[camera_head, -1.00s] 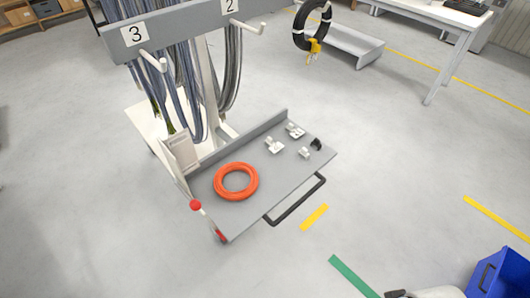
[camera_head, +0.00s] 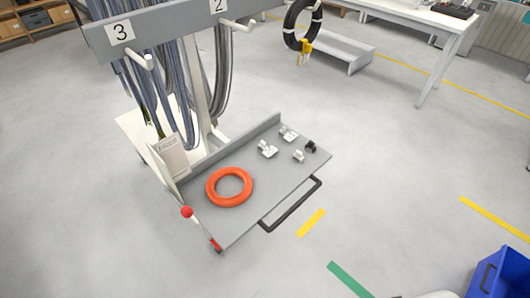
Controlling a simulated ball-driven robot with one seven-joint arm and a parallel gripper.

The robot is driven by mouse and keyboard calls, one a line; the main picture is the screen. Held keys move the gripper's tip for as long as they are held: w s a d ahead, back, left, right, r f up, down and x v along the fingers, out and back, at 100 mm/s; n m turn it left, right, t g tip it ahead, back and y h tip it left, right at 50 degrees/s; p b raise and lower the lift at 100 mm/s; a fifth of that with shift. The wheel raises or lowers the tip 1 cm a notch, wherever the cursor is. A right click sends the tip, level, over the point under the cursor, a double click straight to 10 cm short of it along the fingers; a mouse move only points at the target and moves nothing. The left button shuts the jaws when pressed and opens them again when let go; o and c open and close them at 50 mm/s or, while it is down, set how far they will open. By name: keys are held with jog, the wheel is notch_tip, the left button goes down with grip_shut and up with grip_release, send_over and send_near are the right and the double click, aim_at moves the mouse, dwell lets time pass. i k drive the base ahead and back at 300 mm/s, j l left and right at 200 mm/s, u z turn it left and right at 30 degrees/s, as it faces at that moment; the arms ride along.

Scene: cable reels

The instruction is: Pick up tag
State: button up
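A yellow tag (camera_head: 305,52) hangs from the lower part of a black cable coil (camera_head: 296,30) at the top, right of the rack. The coil has white bands around it, and what holds it up is out of view. Small print on the tag is too small to read. My gripper is not in view. Only a pale rounded part, probably of my arm, shows at the bottom edge, far from the tag.
A grey cart (camera_head: 255,205) carries an orange ring coil (camera_head: 229,187) and small white fittings (camera_head: 267,149). Its rack holds grey cables (camera_head: 190,95). A low grey bench (camera_head: 340,50) and a white table (camera_head: 425,20) stand behind. A blue bin (camera_head: 500,275) is lower right. Floor between is clear.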

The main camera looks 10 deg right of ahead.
aim_at(269, 151)
jog(key=i+l+u, duration=0.1)
jog(key=u, duration=0.8)
jog(key=i+l+u, duration=0.2)
jog(key=l, duration=0.15)
jog(key=i+l+u, duration=0.45)
jog(key=l, duration=0.3)
jog(key=i+l, duration=0.1)
jog(key=l, duration=0.55)
